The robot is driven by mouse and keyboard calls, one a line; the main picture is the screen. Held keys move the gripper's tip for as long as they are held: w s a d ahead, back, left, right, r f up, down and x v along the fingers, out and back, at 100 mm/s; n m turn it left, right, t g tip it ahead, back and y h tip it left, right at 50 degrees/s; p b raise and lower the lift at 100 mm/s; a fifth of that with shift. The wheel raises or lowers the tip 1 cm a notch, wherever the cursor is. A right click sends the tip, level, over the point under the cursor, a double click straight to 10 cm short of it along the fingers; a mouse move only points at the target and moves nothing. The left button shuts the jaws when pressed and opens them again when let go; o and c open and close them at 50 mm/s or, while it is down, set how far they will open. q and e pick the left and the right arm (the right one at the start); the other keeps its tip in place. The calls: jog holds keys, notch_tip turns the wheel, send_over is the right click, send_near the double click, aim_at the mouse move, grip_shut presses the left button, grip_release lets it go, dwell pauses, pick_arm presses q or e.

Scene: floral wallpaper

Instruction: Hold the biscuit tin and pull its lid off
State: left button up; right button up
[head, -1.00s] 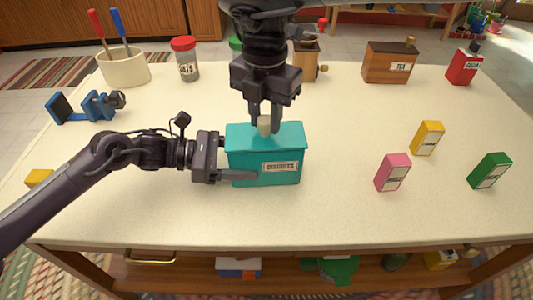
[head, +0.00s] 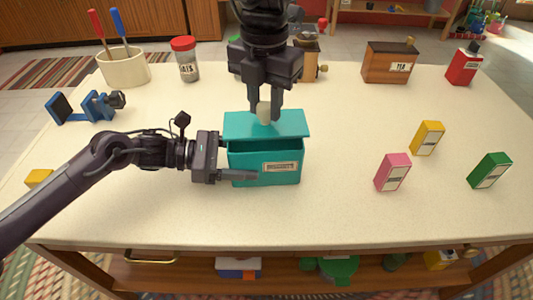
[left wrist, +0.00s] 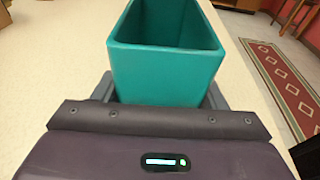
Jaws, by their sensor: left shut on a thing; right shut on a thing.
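The teal biscuit tin (head: 255,170) with its label stands upright at the middle of the table. Its open top shows a dark inside, and it also shows in the left wrist view (left wrist: 165,70), where its inner walls are visible. My left gripper (head: 240,176) is shut on the tin's body from the left, low down. The teal lid (head: 290,124) is off the tin, held above and slightly behind its opening, roughly level. My right gripper (head: 264,108) is shut on the lid's pale knob (head: 264,112) from above.
Pink (head: 393,172), yellow (head: 428,138) and green (head: 490,171) boxes stand to the right. A red-lidded jar (head: 186,60), a utensil crock (head: 124,68) and a blue clamp-like thing (head: 90,105) are at the left. A wooden box (head: 389,63) is at back right. The table between is clear.

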dwell(0.4)
dwell(0.3)
pick_arm(q)
jog(key=o, duration=1.1)
jog(key=shift+c, duration=0.2)
